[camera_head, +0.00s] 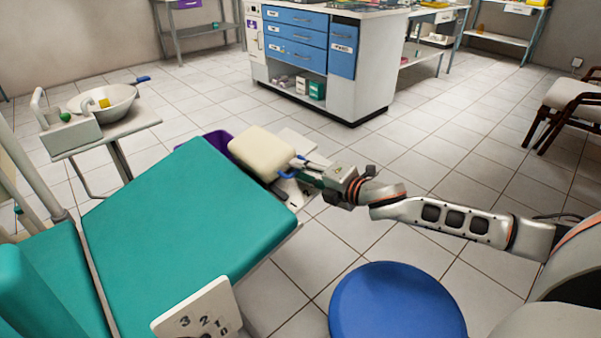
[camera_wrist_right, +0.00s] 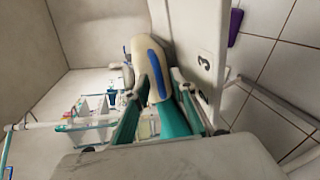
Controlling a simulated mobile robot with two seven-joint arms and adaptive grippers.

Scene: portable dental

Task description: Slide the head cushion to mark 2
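The cream head cushion (camera_head: 262,152) sits at the upper end of the teal chair backrest (camera_head: 190,215); a blue handle (camera_head: 286,174) shows on its near side. In the wrist view, the cushion (camera_wrist_right: 128,70) and its blue handle (camera_wrist_right: 157,68) lie ahead of the fingers. My right gripper (camera_head: 308,174) is at the handle; its fingers (camera_wrist_right: 157,88) are apart on either side of the handle's line, and contact is unclear. A white panel (camera_wrist_right: 203,35) with the numeral 3 stands beside the cushion. Mark 2 is not readable there. My left gripper is not in view.
A white plate (camera_head: 190,308) with several numerals stands at the front of the chair. A blue stool (camera_head: 397,305) is at the lower right. A purple bin (camera_head: 217,143) stands behind the backrest. A cabinet (camera_head: 345,60) stands farther back; floor between is clear.

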